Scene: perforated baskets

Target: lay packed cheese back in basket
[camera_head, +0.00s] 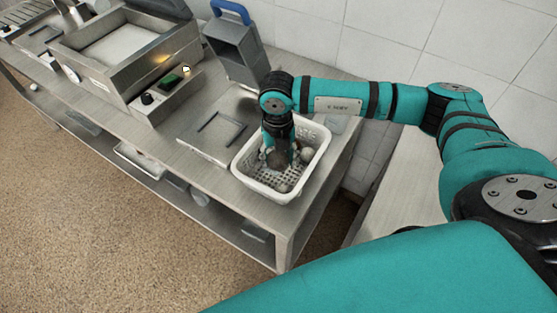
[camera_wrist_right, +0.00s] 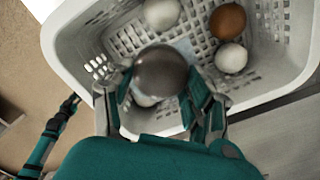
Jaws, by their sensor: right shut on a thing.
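The white perforated basket (camera_head: 243,178) stands on the steel table near its right end. My right gripper (camera_head: 279,158) reaches down into it. In the right wrist view, the gripper (camera_wrist_right: 158,90) is shut on a dark, shiny round thing (camera_wrist_right: 160,68) between its fingers, low in the basket (camera_wrist_right: 62,48). I cannot tell whether this is the packed cheese or whether it touches the bottom. A light blue thing (camera_wrist_right: 184,47) shows partly behind it. My left gripper cannot be made out.
Pale round things (camera_wrist_right: 162,13) and (camera_wrist_right: 231,57) and a brown one (camera_wrist_right: 228,20) lie in the basket. A grey container with a blue handle (camera_head: 234,58) stands behind. A flat tray (camera_head: 218,135) lies left of the basket. The tiled wall is behind.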

